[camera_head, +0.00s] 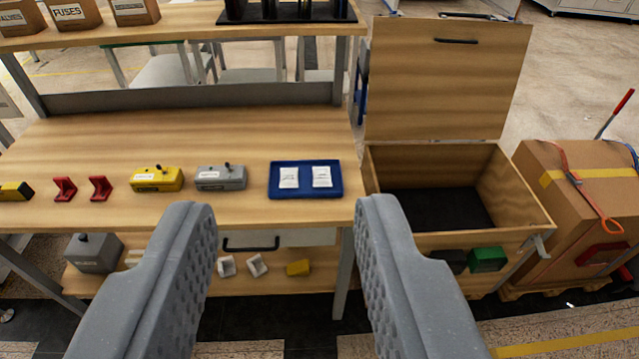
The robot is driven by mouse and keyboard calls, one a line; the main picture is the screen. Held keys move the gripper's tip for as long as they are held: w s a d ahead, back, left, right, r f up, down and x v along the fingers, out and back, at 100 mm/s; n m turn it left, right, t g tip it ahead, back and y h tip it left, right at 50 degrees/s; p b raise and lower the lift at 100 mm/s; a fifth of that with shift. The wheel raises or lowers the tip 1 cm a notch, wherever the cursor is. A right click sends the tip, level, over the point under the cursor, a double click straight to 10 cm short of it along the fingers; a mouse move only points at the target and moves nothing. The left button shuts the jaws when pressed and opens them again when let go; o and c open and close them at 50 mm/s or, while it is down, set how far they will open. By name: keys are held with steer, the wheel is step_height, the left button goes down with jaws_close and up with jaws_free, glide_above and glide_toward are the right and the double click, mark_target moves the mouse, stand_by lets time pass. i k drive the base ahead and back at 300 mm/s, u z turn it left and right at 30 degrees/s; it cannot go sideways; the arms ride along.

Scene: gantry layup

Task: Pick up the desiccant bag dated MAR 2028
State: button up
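Two small white bags lie side by side in a blue tray (306,194) at the right end of the wooden workbench. The left bag (289,178) and the right bag (322,177) both carry dark print. The print is too small to read, so I cannot tell which one is dated MAR 2028. My gripper (280,212) is open and empty, its two grey fingers wide apart in the foreground. The tray lies beyond the fingertips, seen between and above them. Both bags are in full view.
Left of the tray on the bench (240,130) are a grey block (221,179), a yellow block (157,180) and red brackets (98,189). An open wooden crate (520,205) with raised lid (445,85) stands right. A shelf (190,22) overhangs the bench's back.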

mark_target(321, 174)
steer(key=k, duration=1.1)
steer(key=z, duration=0.2)
steer(key=i, duration=2.05)
steer(key=u, duration=0.7)
